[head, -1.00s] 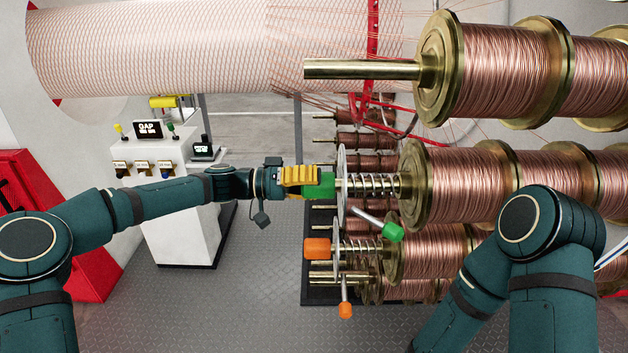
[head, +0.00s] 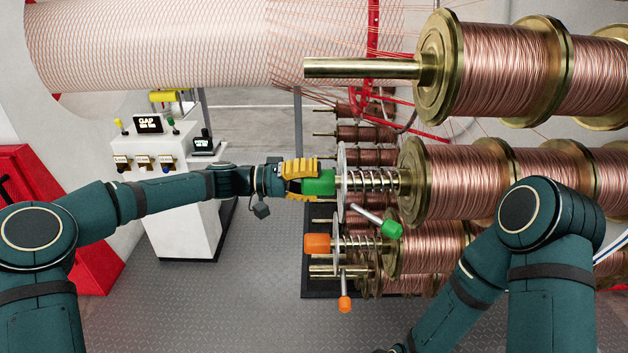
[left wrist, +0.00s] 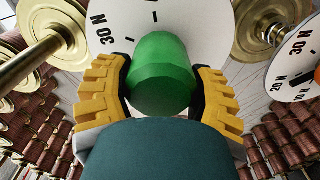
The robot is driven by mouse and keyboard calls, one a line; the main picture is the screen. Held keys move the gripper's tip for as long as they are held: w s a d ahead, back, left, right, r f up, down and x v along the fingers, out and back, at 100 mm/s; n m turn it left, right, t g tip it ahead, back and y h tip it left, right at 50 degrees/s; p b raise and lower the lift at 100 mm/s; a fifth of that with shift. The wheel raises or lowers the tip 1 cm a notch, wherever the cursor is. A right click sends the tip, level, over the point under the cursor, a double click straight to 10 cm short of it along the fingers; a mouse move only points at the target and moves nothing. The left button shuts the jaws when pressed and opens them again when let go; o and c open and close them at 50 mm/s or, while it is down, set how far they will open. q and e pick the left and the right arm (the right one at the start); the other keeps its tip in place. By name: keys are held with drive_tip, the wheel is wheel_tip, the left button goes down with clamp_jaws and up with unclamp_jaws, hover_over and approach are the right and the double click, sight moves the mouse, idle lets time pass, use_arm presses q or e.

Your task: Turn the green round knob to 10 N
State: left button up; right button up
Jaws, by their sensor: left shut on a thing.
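The green round knob (head: 319,183) sits at the left end of a spring-loaded spindle on the middle spool row. My left gripper (head: 303,180) comes in from the left and is shut on the knob. In the left wrist view the knob (left wrist: 160,75) stands between the two yellow fingers, in front of a white dial (left wrist: 113,25). The dial reads "30 N" at the upper left of the knob, with black tick marks; no 10 N mark shows on it there. My right arm shows at the right, but its gripper is out of view.
A green-tipped lever (head: 392,229) sticks out just below the knob. An orange knob (head: 317,243) and an orange-tipped lever (head: 345,303) are lower. A brass spindle (head: 360,68) juts out above. A white control console (head: 180,230) stands at the left.

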use_arm(q)
drive_tip(key=o, duration=1.2)
drive_tip(key=shift+a, duration=0.1)
drive_tip(key=shift+a, duration=0.1)
drive_tip(key=a, duration=1.1)
drive_tip(key=shift+a, duration=0.4)
